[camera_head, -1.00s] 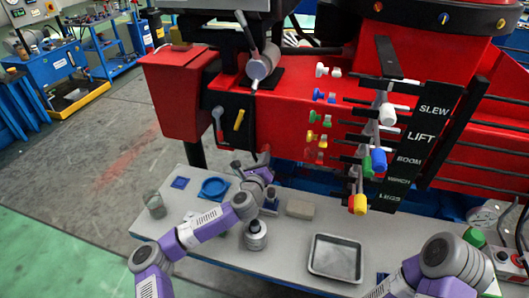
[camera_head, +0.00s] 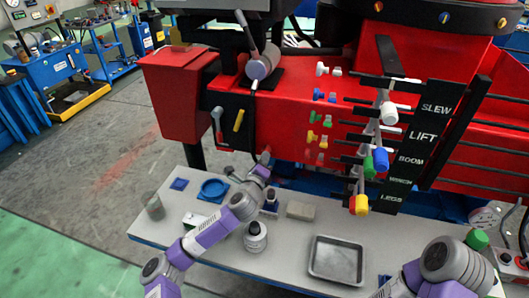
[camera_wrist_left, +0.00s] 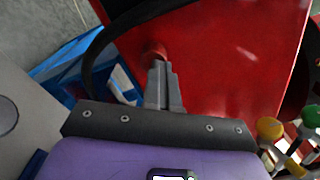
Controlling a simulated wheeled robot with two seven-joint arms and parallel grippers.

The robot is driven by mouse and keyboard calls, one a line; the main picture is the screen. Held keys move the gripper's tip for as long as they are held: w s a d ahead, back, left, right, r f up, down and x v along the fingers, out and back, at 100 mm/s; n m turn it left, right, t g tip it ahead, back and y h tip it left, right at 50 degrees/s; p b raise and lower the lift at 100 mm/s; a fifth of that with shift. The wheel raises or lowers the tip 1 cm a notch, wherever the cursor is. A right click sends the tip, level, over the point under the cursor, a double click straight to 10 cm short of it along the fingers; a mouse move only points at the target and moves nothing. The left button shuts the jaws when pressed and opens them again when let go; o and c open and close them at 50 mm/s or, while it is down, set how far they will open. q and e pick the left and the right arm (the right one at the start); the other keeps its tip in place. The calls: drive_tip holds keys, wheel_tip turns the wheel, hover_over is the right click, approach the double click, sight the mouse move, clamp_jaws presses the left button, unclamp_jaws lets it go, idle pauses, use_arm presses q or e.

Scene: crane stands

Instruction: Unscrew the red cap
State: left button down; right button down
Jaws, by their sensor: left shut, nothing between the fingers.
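My left gripper (camera_head: 264,164) reaches up to the front of the red crane body (camera_head: 285,130). In the left wrist view its fingers (camera_wrist_left: 164,84) are shut together with nothing between them. A small rounded red cap-like piece (camera_wrist_left: 154,53) stands out from the red surface just beyond the fingertips. Whether the fingertips touch it I cannot tell. In the head view the fingertips and wrist largely cover this spot. My right arm shows at the lower right, but its gripper is out of view.
A grey table (camera_head: 215,255) stands below, with a blue round dish (camera_head: 214,190), a metal tray (camera_head: 336,259), a bottle (camera_head: 255,236) and a beige block (camera_head: 300,210). Coloured valve knobs (camera_head: 320,118) and levers with coloured handles (camera_head: 380,160) are to the right of the gripper.

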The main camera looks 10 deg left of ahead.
use_arm(q)
drive_tip(key=shift+w, duration=0.15)
drive_tip(key=shift+n, duration=1.3)
drive_tip(key=n, duration=0.2)
drive_tip(key=shift+a+r+n, duration=0.1)
drive_tip(key=shift+r+n, duration=0.05)
drive_tip(key=shift+n, duration=0.15)
drive_tip(key=n, duration=0.2)
drive_tip(key=shift+a+r+n, duration=0.1)
drive_tip(key=shift+n, duration=0.2)
